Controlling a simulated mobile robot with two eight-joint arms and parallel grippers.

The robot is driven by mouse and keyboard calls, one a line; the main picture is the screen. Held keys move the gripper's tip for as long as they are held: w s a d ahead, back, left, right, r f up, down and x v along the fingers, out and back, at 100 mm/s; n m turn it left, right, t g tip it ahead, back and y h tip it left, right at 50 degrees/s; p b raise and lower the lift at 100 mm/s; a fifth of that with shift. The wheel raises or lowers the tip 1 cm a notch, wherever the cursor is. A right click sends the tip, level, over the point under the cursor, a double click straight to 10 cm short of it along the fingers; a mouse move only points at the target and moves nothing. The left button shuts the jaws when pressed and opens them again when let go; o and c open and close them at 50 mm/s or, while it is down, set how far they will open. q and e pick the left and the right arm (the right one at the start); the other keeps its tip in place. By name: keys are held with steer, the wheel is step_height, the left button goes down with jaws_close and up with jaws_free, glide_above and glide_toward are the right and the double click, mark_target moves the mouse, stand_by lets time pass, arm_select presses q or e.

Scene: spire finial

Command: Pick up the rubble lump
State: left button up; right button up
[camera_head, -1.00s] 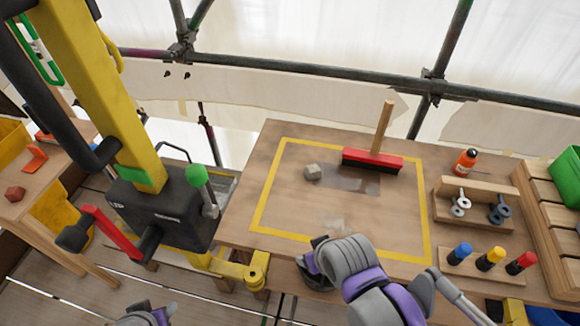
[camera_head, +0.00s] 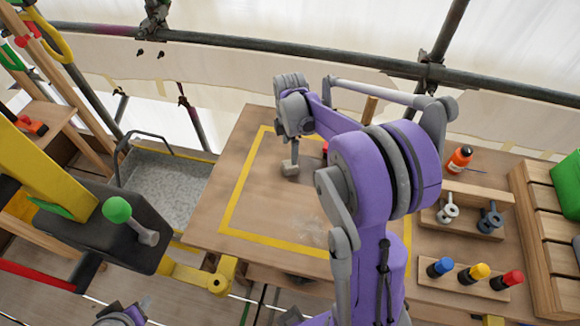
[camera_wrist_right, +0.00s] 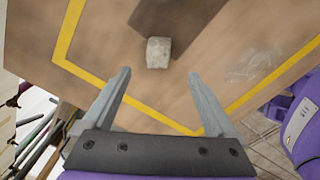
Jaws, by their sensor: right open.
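The rubble lump (camera_head: 290,168) is a small pale grey block on the wooden table, inside the yellow outline. It also shows in the right wrist view (camera_wrist_right: 158,53), at the edge of a dark patch on the wood. My right gripper (camera_wrist_right: 160,77) is open and empty, with its two fingers pointing toward the lump. The lump lies just beyond the fingertips, roughly centred between them, and no touch shows. In the head view my right arm reaches over the table and covers part of it. Only a bit of my left arm shows at the bottom edge; its jaws are not visible.
A red brush is mostly hidden behind my right arm; its wooden handle (camera_head: 370,108) shows. An orange bottle (camera_head: 460,159), a wooden holder with metal fittings (camera_head: 470,212) and a rack of coloured pegs (camera_head: 465,275) stand at the right. The table around the lump looks clear.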

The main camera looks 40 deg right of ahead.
mark_target(290, 165)
step_height(290, 165, down, 4)
steer(key=shift+a+f, duration=0.1)
steer(key=shift+w+d+f, duration=0.1)
steer(key=shift+d+f, duration=0.05)
steer(key=shift+f, duration=1.35)
steer(key=shift+w+d+f, duration=0.1)
steer(key=shift+f, duration=1.35)
jaws_close()
